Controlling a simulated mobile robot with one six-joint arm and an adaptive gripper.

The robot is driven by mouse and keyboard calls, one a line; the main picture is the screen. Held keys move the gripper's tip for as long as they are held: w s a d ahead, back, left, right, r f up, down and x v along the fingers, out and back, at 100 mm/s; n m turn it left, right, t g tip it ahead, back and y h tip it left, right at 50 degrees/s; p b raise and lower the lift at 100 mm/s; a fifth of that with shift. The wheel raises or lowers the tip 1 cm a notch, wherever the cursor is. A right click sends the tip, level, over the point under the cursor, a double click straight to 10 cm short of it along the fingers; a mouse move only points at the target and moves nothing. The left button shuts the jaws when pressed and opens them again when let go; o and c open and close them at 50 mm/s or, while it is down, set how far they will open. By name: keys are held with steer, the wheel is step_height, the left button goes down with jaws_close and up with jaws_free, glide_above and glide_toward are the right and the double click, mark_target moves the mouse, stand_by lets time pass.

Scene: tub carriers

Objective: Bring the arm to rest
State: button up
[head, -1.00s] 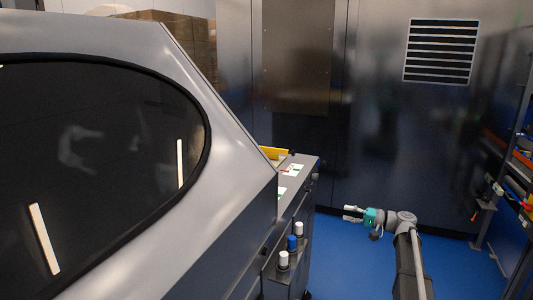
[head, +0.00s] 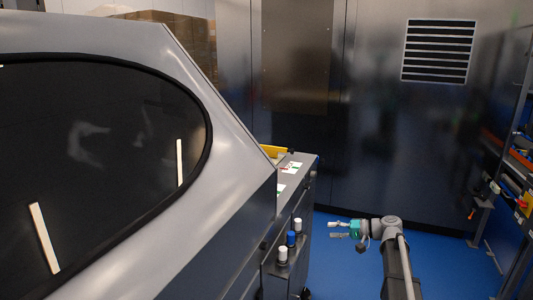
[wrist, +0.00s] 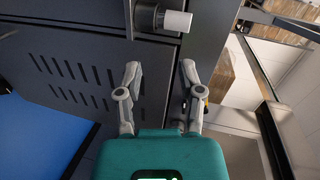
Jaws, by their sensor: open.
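My gripper (head: 334,229) is open and empty at the end of my arm, over the blue floor to the right of the grey cabinet. In the wrist view my gripper (wrist: 158,85) shows its two fingers spread apart with nothing between them. The cabinet's dark slotted side (wrist: 85,75) lies behind the fingers. I cannot tell how close the fingertips are to it.
A large machine with a dark oval window (head: 95,170) fills the left. A shelf rack (head: 510,190) stands at the right. Blue floor (head: 345,270) is clear around my arm.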

steer(key=s+a+f+n+g+h, duration=0.1)
steer(key=s+a+f+g+h, duration=0.2)
steer(key=s+a+f+h, duration=0.5)
steer(key=s+d+f+n+g+h, duration=0.1)
steer(key=s+f+h, duration=0.2)
steer(key=s, duration=0.6)
steer(key=s+d+f+n+g+h, duration=0.1)
steer(key=s+f+h, duration=0.2)
steer(key=s, duration=0.6)
step_height(320, 180, up, 20)
steer(key=p, duration=1.9)
steer(key=shift+w+f+p, duration=0.25)
steer(key=shift+w+p, duration=0.15)
steer(key=shift+w, duration=0.05)
